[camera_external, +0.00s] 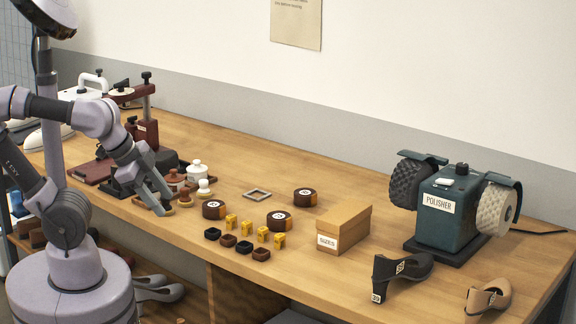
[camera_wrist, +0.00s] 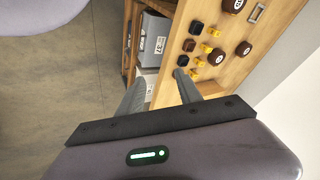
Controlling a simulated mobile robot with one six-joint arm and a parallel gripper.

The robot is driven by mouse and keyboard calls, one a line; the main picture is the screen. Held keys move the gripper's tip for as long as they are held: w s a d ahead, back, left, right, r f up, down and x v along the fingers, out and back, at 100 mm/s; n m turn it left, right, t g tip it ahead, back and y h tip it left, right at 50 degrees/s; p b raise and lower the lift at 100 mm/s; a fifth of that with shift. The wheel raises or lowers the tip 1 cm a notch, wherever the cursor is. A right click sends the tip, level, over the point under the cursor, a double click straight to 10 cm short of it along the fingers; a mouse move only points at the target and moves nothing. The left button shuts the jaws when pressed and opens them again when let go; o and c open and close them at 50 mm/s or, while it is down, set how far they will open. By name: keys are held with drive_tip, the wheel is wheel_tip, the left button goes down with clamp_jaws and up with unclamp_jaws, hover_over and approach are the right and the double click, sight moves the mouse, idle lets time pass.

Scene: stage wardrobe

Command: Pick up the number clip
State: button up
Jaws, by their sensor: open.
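Several small yellow blocks, which look like the number clips, stand in a row on the bench; one yellow clip (camera_external: 262,234) is near the row's middle in the external view. Yellow clips also show in the wrist view, one of them here (camera_wrist: 207,48), beyond the fingers. Their numbers are too small to read, so I cannot tell which one is meant. My gripper (camera_external: 167,211) is open and empty, low over the bench's front edge, left of the clips and apart from them. In the wrist view its two fingers (camera_wrist: 158,88) point toward the bench.
A SIZES box (camera_external: 343,228), a polisher (camera_external: 450,210) and two shoes (camera_external: 400,270) stand right. Shelves lie below.

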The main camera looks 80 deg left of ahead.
drive_tip(key=w+a+r+n+g+p, duration=0.2)
drive_tip(key=w+a+r+n+p, duration=0.3)
drive_tip(key=w+r+p, duration=0.15)
drive_tip(key=n+g+h+p, duration=0.1)
drive_tip(key=n+g+p, duration=0.15)
drive_tip(key=n, duration=0.55)
hover_over(231, 216)
drive_tip(key=f, duration=1.1)
drive_tip(key=d+f, duration=0.1)
drive_tip(key=f, duration=0.4)
drive_tip(key=shift+f, duration=0.25)
drive_tip(key=f+b, duration=0.1)
drive_tip(key=f, duration=0.2)
drive_tip(key=a+f+b, duration=0.1)
drive_tip(key=f+b, duration=0.1)
drive_tip(key=f, duration=0.1)
drive_tip(key=shift+r, duration=0.15)
clamp_jaws()
